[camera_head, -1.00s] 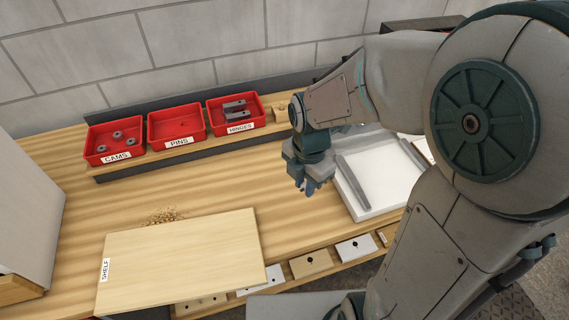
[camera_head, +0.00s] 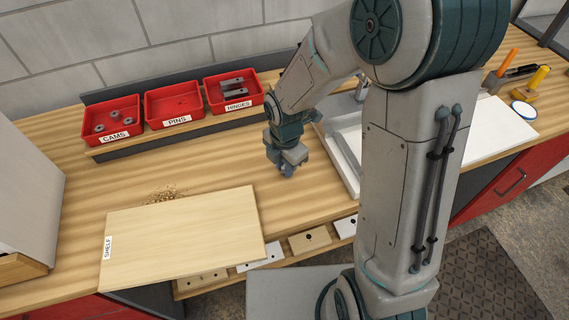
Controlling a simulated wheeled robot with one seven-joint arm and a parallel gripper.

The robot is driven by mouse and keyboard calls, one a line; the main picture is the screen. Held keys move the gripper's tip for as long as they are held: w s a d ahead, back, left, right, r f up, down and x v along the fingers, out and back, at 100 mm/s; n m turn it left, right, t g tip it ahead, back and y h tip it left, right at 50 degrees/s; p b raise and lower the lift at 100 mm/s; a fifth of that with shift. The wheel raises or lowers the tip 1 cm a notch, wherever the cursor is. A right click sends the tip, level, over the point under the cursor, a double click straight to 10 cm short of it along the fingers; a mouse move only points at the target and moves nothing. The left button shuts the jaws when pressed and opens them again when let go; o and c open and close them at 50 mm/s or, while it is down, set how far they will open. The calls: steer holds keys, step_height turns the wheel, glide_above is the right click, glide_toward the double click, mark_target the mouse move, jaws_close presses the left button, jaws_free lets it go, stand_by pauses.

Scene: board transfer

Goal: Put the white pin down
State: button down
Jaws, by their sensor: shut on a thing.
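My gripper (camera_head: 287,170) points down over the bare wood between the shelf board and the grey-rimmed white tray. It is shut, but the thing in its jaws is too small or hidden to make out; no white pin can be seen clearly. The red bin labelled PINS (camera_head: 174,104) stands at the back, left of my gripper, and looks empty inside.
The CAMS bin (camera_head: 113,119) holds several grey cams, and the HINGES bin (camera_head: 233,90) holds dark hinges. The SHELF board (camera_head: 183,237) lies at the front left by a patch of wood shavings (camera_head: 165,194). My arm partly hides the tray (camera_head: 342,160). Bare tabletop (camera_head: 215,165) lies between bins and board.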

steer(key=shift+f, duration=0.15)
steer(key=c, duration=1.3)
jaws_free()
step_height(320, 180, up, 12)
steer(key=shift+s+d+r+m+t, duration=0.75)
steer(key=shift+s+d+m, duration=1.3)
steer(key=shift+m, duration=2.2)
steer(key=shift+s+d+r+m+t, duration=0.25)
steer(key=shift+s+d+r+m, duration=1.4)
steer(key=shift+m, duration=2.65)
steer(key=shift+s+d+r+m+t, duration=0.5)
steer(key=shift+s+d+m, duration=2)
steer(key=shift+m, duration=1.75)
